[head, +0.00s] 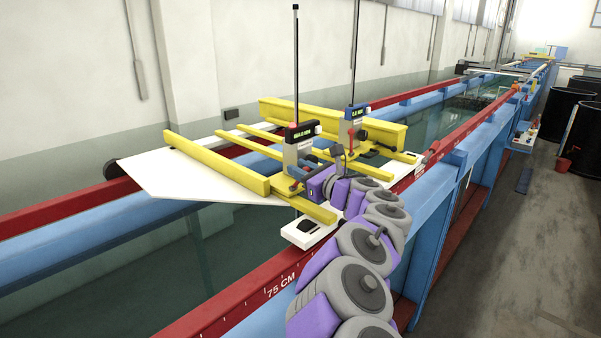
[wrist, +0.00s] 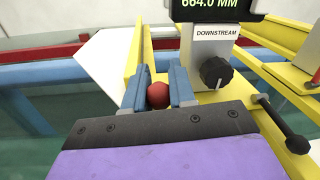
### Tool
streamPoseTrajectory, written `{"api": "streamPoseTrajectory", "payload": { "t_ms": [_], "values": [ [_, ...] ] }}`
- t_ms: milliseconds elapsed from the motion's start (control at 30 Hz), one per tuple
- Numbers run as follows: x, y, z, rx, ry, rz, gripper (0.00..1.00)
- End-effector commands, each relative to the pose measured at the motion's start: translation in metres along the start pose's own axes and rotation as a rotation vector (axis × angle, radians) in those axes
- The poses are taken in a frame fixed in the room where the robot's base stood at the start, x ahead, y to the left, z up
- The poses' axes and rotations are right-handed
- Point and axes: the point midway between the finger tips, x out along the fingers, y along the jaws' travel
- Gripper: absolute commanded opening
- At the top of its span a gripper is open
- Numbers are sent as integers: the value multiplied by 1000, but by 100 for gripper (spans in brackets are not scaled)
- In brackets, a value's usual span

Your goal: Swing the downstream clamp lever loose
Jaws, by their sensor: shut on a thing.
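In the wrist view, the gauge block (wrist: 213,50) labelled DOWNSTREAM has a black knob (wrist: 215,73) and a display reading 664.0 MM. My gripper (wrist: 157,90) is shut on a red ball knob (wrist: 158,96), which sits between its two blue-grey fingers just left of the gauge block. The rest of the lever under the knob is hidden by my gripper. In the head view, my gripper (head: 303,182) is at the foot of the nearer gauge (head: 298,150), on the yellow carriage (head: 215,162).
A second, blue gauge (head: 354,122) with a red-tipped lever stands farther back on the carriage. A black-knobbed lever (wrist: 296,143) sticks out at lower right in the wrist view.

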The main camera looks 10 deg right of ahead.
Motion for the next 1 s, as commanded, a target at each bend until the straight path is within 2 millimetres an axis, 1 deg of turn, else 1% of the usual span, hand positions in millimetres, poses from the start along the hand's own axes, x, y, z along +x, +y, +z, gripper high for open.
{"api": "streamPoseTrajectory", "payload": {
  "t_ms": [33, 333, 700, 1000],
  "values": [
    [-1, 0, -6, 1, -11, -3, 0],
    [-5, 0, -10, 9, -86, -17, 0],
    [-11, 1, -13, 18, -182, -32, 0],
    [-13, 0, -11, 22, -217, -37, 0]
  ]
}}
